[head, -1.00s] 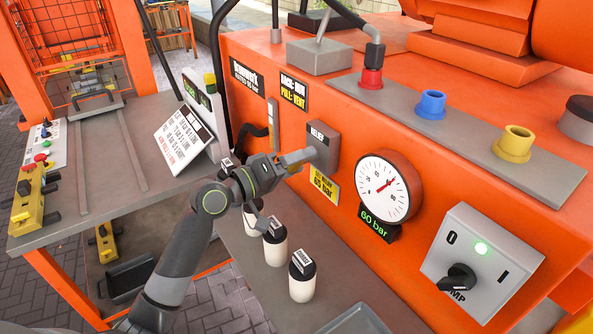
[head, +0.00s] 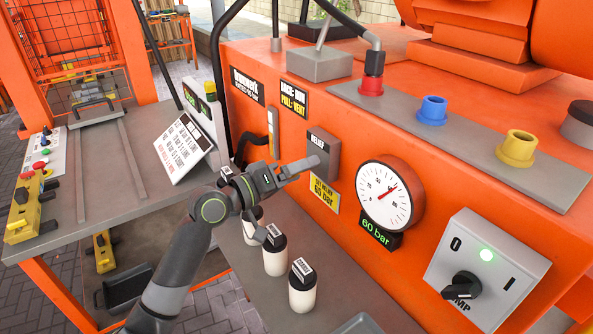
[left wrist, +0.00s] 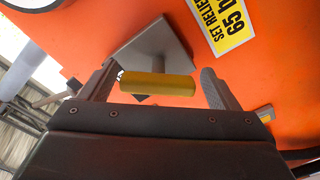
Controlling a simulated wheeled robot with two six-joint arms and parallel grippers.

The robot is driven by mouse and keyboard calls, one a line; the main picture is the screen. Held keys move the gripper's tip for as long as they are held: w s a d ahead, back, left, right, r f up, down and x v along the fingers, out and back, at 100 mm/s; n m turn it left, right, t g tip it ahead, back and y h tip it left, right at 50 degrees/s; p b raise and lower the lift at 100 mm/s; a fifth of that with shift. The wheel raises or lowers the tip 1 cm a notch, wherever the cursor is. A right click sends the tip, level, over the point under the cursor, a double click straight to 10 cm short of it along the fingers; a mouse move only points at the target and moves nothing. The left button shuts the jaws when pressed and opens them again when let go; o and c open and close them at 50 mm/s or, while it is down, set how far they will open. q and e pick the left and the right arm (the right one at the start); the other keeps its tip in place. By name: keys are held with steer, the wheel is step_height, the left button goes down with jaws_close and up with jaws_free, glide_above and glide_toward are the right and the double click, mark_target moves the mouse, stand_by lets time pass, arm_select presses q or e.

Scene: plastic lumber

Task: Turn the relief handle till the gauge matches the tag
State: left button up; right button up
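The grey relief box (head: 322,147) sits on the orange machine front, above and left of the gauge (head: 390,194). The gauge needle points up and right, and its green display reads 60 bar. The yellow tag (head: 324,193) below the box reads 65 bar; part of it also shows in the left wrist view (left wrist: 222,22). My left gripper (head: 302,168) is in front of the relief box. In the left wrist view the yellow handle (left wrist: 157,84) lies between its spread fingers, with small gaps at both ends. The handle is hidden in the head view. My right gripper is not in view.
White canisters with dark lids (head: 302,292) stand on the grey ledge below my left gripper. A pump switch box (head: 484,265) with a green light is at the lower right. A tilted instruction board (head: 186,139) stands on the table at left.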

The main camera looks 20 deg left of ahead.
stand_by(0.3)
arm_select(q)
steer(key=shift+b+v, duration=1.2)
steer(key=shift+v, duration=7.45)
